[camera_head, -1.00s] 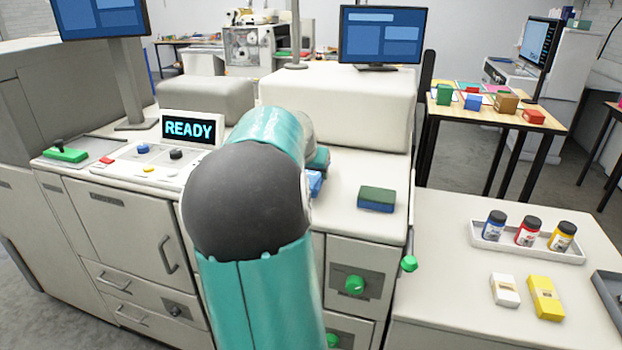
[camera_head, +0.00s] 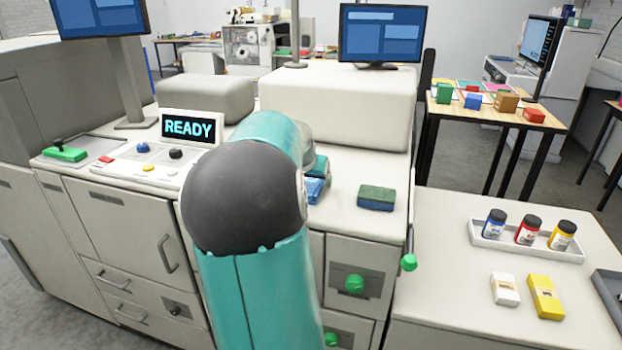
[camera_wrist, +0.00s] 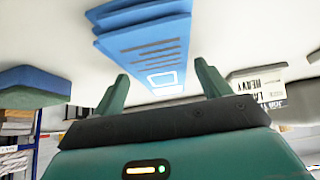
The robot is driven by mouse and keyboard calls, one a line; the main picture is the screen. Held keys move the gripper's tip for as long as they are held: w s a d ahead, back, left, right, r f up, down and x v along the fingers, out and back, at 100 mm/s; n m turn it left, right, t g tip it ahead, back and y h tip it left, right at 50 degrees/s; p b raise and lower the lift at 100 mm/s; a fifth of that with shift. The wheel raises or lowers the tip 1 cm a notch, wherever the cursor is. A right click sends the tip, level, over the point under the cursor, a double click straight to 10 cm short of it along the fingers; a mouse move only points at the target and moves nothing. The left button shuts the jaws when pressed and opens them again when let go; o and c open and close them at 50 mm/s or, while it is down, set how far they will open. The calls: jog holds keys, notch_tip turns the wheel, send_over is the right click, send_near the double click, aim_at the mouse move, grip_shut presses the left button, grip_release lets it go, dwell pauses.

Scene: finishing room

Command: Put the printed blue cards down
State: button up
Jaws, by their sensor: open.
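The printed blue cards (camera_wrist: 150,45) form a slightly fanned stack with dark lines and a white-outlined square in the wrist view. They lie against the pale counter surface, just beyond and between my fingertips. In the head view the blue cards (camera_head: 314,189) show only partly, beside my arm, which hides the rest. My gripper (camera_wrist: 161,71) has its two green fingers spread apart, with a gap to the cards on either side. In the head view my gripper is mostly hidden behind my own arm.
A green-topped blue block (camera_head: 377,197) sits right of the cards on the pale counter (camera_head: 345,170). A READY display (camera_head: 190,128) stands to the left. On the right side table, a tray (camera_head: 480,243) holds ink jars, near a white box (camera_head: 505,289) and a yellow box (camera_head: 545,296).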

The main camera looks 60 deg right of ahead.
jog(key=v, duration=1.2)
jog(key=shift+r, duration=0.2)
jog(key=w+a+f+n+t+y, duration=0.1)
jog(key=w+a+n+y, duration=0.15)
jog(key=a, duration=0.75)
jog(key=w+a+f+n+t+y, duration=0.1)
jog(key=w+a+n+t, duration=0.15)
jog(key=a, duration=0.75)
jog(key=w+a+f+n+t+y, duration=0.1)
jog(key=w+a+n, duration=0.25)
jog(key=a, duration=0.65)
jog(key=s+a+f+n+y, duration=0.1)
jog(key=s+a+f+n, duration=0.2)
jog(key=a, duration=0.6)
jog(key=s+a+f+n+y, duration=0.1)
jog(key=s+a+n, duration=0.3)
jog(key=a, duration=0.6)
jog(key=shift+s+a+f+n+y, duration=0.2)
jog(key=shift+s+f+n+y, duration=0.2)
jog(key=shift+f, duration=0.5)
